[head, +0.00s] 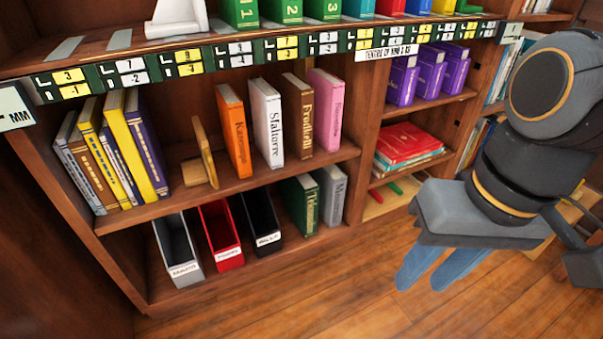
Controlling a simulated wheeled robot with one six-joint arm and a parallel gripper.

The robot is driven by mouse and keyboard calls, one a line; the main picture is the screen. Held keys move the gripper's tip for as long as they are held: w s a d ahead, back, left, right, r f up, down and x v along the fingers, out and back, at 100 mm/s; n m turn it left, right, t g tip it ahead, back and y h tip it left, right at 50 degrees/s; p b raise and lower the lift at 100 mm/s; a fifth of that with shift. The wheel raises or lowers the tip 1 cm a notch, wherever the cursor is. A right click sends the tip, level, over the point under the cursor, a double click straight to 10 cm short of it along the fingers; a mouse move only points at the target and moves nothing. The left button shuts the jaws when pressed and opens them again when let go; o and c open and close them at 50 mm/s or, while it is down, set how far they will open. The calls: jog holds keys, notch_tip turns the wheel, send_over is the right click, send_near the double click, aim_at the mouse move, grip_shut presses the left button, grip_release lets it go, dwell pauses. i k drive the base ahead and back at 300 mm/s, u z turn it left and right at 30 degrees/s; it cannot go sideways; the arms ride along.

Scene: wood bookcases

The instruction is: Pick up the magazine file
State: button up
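Three magazine files stand side by side on the bottom shelf at the left: a grey one (178,250), a red one (221,235) and a black one (261,222). Each has a white label low on its front, and their insides look empty. My gripper (424,284) hangs over the wood floor at the right, well apart from the files. Its two blue-grey fingers point down with a gap between them and nothing held.
Green and grey books (301,206) stand right of the black file. The middle shelf (240,188) above holds upright books and a wooden bookend (203,160). A red book stack (406,146) lies in the right bay. The floor (300,300) in front is clear.

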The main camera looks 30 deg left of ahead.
aim_at(255, 207)
jog(key=k, duration=1.1)
jog(key=u, duration=1.55)
jog(key=i, duration=0.5)
jog(key=z, duration=0.05)
